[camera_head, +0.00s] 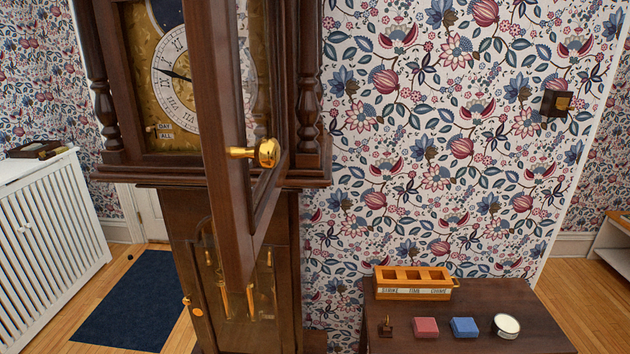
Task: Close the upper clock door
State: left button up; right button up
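The upper clock door (222,130) is a dark wooden frame standing open, swung out toward me from the right side of the clock's hood. A brass knob (266,153) sits on its free edge. Behind it the clock dial (180,80) shows, partly covered by the door frame. The tall clock case (183,225) stands below the hood, with a glazed lower door and brass parts inside. Neither of my grippers shows in the head view.
A small table (470,338) at right holds an orange three-slot tray (414,292), a red block (425,327), a blue block (464,327) and a round white-topped tin (506,325). A white radiator cover (50,235) stands left, near a dark blue mat (130,300).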

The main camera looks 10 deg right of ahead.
aim_at(238, 49)
jog(key=u, duration=0.55)
jog(key=i, duration=0.5)
jog(key=z, duration=1.4)
